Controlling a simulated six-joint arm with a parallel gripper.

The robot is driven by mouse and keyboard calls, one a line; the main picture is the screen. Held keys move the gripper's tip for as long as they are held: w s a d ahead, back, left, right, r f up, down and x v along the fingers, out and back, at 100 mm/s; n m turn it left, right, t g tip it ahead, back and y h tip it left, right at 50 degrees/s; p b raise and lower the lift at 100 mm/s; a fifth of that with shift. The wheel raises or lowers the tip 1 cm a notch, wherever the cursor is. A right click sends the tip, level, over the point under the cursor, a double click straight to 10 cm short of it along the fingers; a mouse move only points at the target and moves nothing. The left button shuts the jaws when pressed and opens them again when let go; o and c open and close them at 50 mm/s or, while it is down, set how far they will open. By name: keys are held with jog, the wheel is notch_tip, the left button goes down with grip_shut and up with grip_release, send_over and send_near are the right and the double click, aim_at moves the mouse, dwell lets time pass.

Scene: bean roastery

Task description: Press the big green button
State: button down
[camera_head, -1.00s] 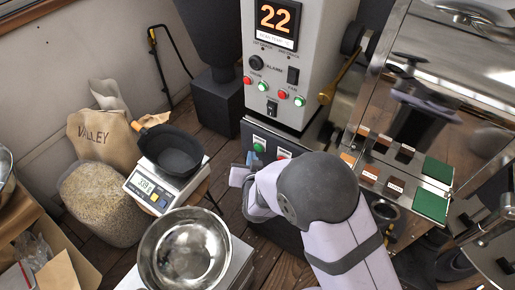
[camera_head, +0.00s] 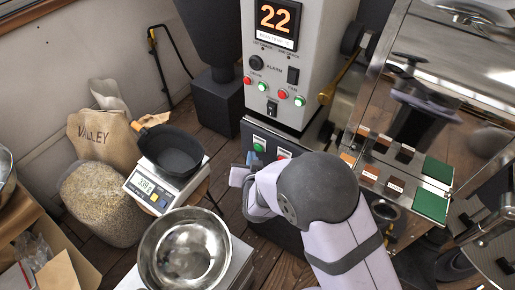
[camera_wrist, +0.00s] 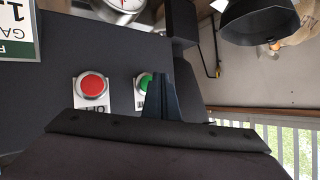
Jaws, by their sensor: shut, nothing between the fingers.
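The big green button (camera_head: 258,147) is on the dark lower panel of the roaster, to the left of a red button (camera_head: 283,153). In the wrist view the green button (camera_wrist: 142,83) is partly hidden by my shut fingers, and the red button (camera_wrist: 92,86) is clear to its left. My gripper (camera_head: 251,160) is shut and empty, just below and left of the green button in the head view. In the wrist view the fingertips (camera_wrist: 160,78) overlap the green button's right edge. I cannot tell whether they touch it.
Small red and green buttons (camera_head: 263,87) sit higher on the grey control cabinet (camera_head: 290,117), under a display reading 22. A scale (camera_head: 158,190) with a black pan, and a steel bowl (camera_head: 184,250), stand left of my arm. A metal machine (camera_head: 430,100) stands right.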

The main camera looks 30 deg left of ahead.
jog(key=shift+w, duration=0.85)
dwell(0.9)
jog(key=shift+s, duration=0.1)
dwell(0.3)
jog(key=shift+s, duration=0.75)
jog(key=shift+s+p, duration=0.35)
jog(key=shift+s, duration=2.15)
